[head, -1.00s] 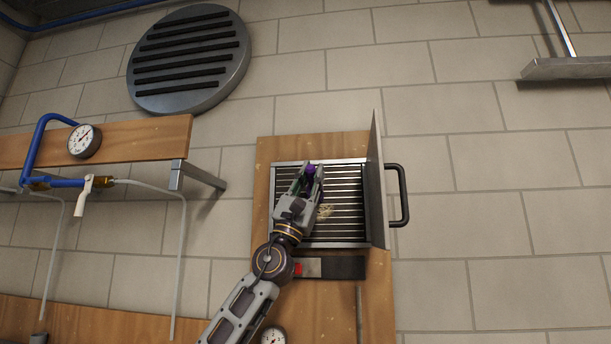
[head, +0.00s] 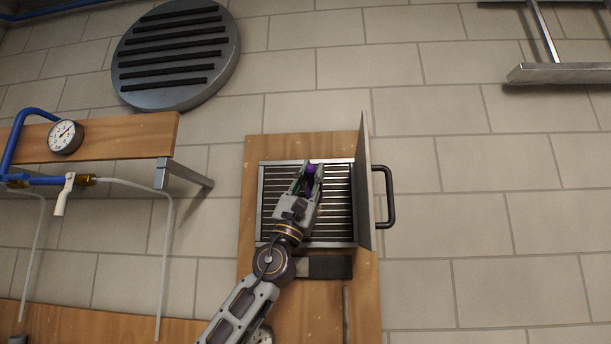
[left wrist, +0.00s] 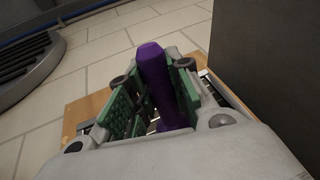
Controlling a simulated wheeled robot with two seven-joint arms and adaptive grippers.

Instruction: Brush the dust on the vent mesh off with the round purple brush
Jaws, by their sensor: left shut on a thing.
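The vent mesh (head: 340,215) is a slatted metal grille in a frame on a wooden wall panel, with its grey cover (head: 364,185) swung open at the right. My left gripper (head: 309,176) is in front of the mesh and is shut on the purple brush (head: 311,169). In the left wrist view the purple handle (left wrist: 160,80) stands between the green finger pads. The brush's bristles are hidden, so I cannot tell whether they touch the mesh. I see no dust on the uncovered slats; part of the mesh is behind my gripper and arm. My right gripper is out of view.
A black handle (head: 388,197) juts out beside the open cover. A dark block (head: 330,267) sits below the mesh. A wooden shelf (head: 130,137) with a gauge (head: 66,137) and pipes is at the left. A large round vent (head: 177,90) is above.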

